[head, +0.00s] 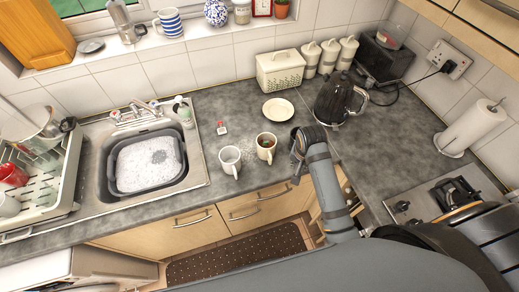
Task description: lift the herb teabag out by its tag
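A cream mug (266,153) stands on the counter with brownish liquid and a small green spot inside; I cannot make out whether that is the teabag or its tag. A white mug (230,164) stands to its left; its contents are unclear. A small red-and-white item (222,128), like a tag or sachet, lies on the counter behind the white mug. My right gripper (297,158) is just right of the cream mug, apart from it, and I see nothing held. Its fingers are too small and dark to judge. My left gripper is not in view.
A plate (278,109) lies behind the mugs. A dark glass kettle (335,101) stands behind my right gripper. The sink (112,182) with a foamy grey basin (113,188) is at left. A dish rack (60,190) is further left. Counter between sink and mugs is clear.

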